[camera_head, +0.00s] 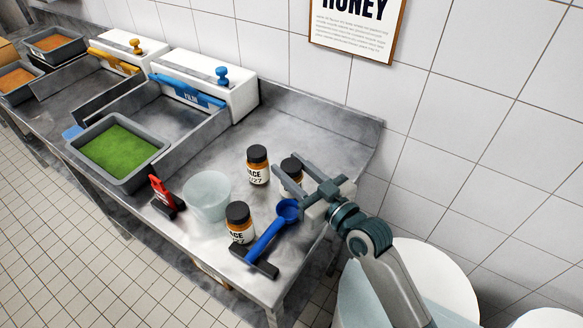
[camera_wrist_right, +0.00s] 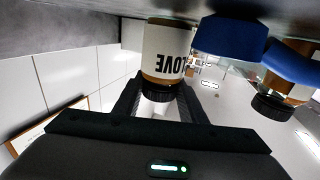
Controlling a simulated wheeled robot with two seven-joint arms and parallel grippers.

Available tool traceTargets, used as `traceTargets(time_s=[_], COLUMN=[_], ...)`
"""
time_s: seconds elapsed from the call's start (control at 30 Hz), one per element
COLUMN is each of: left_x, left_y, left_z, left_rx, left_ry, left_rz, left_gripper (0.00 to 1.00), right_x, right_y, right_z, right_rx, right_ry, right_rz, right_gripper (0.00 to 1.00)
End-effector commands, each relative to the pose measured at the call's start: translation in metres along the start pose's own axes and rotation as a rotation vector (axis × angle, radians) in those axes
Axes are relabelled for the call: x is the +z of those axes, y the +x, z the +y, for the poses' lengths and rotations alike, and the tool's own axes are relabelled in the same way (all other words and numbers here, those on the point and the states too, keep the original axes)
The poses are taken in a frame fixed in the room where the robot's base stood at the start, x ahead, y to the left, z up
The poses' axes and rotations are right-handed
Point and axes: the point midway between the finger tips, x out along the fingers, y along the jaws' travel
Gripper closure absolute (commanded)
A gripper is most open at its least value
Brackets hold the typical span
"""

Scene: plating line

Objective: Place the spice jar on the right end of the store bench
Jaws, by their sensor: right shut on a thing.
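A spice jar (camera_head: 291,167) with a black lid and amber body is between the fingers of my right gripper (camera_head: 284,170), which is shut on it. The jar is partly hidden by the fingers in the head view. In the wrist view, its label (camera_wrist_right: 166,45) shows "LOVE" upside down, and the jar's base is at or very near the surface of the store bench (camera_head: 320,125); I cannot tell whether it touches. The jar is at the right end of the bench, near the back wall. My left gripper is not in view.
Two jars labelled "ACE" stand nearby, one left of the gripper (camera_head: 257,168) and one nearer the front edge (camera_head: 239,225).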

Motion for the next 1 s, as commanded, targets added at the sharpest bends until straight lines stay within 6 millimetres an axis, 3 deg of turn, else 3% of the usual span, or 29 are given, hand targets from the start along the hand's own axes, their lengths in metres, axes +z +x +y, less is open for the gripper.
traceTargets(time_s=[0.47, 0.5, 0.53, 1.0], left_x=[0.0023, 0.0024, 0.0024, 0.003], left_y=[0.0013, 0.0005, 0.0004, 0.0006], left_z=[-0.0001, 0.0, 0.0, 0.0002], left_rx=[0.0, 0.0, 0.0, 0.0], left_ry=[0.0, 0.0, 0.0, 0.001], left_rz=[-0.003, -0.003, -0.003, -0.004], left_gripper=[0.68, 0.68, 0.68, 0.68], right_x=[0.0077, 0.0073, 0.0072, 0.006], right_y=[-0.0002, -0.0002, -0.0002, -0.0035], right_z=[0.0004, 0.0004, 0.0004, 0.0003], right_rx=[0.001, 0.001, 0.001, 0.0], right_ry=[0.0, 0.0, 0.0, 0.0], right_rz=[0.002, 0.001, 0.001, 0.0], right_gripper=[0.92, 0.53, 0.46, 0.44])
